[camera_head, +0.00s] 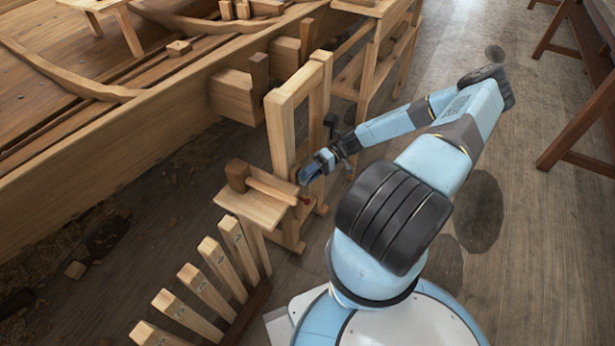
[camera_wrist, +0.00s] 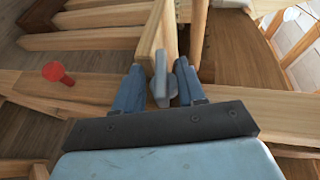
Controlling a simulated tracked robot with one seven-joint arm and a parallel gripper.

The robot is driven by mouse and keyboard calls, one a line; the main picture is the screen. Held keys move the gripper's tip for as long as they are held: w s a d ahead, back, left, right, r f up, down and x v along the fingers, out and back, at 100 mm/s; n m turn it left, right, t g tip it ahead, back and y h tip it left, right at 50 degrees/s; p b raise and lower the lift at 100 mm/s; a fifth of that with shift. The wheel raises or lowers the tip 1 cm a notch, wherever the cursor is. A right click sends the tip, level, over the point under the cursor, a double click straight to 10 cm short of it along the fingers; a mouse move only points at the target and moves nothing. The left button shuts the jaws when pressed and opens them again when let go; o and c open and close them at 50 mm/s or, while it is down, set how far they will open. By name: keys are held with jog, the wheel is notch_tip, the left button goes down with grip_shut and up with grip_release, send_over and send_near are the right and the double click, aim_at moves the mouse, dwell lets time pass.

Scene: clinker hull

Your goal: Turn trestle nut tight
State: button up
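A grey winged nut (camera_wrist: 161,80) shows in the wrist view against a wooden upright, with a rounded grey part beside its tall flat wing. My gripper (camera_wrist: 160,85) has its two blue fingers apart, one on either side of the nut. A small gap shows between the left finger and the wing; whether the right finger touches the grey part I cannot tell. In the head view my gripper (camera_head: 312,172) is at the wooden trestle frame (camera_head: 281,138), low on its right side. The nut is not distinguishable there.
A red-headed peg (camera_wrist: 58,73) stands to the left in the wrist view. In the head view a wooden mallet (camera_head: 268,187) lies on a small stand just left of my gripper. Slanted wooden posts (camera_head: 202,286) stand in front.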

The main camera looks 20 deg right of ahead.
dwell(0.4)
jog(key=v, duration=1.3)
jog(key=shift+d, duration=0.4)
